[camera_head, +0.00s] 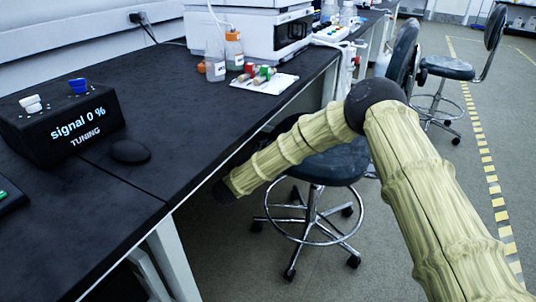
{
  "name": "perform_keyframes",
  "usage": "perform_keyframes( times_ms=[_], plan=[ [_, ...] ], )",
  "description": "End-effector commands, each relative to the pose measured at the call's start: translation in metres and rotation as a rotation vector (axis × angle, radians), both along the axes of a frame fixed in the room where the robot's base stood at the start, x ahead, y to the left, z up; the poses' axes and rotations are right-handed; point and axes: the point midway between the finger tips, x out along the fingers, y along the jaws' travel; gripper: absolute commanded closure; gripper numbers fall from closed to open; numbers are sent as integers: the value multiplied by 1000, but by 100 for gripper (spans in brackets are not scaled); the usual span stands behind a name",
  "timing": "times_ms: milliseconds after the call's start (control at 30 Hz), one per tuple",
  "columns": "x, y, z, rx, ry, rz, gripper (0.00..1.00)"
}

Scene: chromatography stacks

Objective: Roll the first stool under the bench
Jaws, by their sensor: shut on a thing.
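The nearest stool has a dark round seat (332,166), a chrome foot ring and a base on castors. It stands upright on the floor beside the front edge of the black bench (175,187). Part of its seat appears to be under my forearm in the picture. A dark backrest (403,48) rises behind my elbow, and I cannot tell for sure that it belongs to this stool. My forearm runs left across the stool to a dark end joint by the bench edge. I cannot make out my gripper's fingers or what they touch.
A second stool (447,68) stands further back on the right. A black box marked "signal 0 %" (65,118), a mouse (129,151), bottles (234,50) and a white instrument (255,32) are on the bench. A white bench leg (172,258) stands left of the stool.

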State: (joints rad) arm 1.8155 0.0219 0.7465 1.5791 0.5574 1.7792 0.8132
Motion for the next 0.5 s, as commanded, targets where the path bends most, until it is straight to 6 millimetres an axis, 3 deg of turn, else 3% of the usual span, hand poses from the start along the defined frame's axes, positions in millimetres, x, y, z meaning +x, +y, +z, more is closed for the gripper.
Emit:
perform_keyframes(
  times_ms=[467,500],
  plan=[
    [0,10,-1,0,1,5,100],
    [0,10,-1,0,1,5,34]
  ],
)
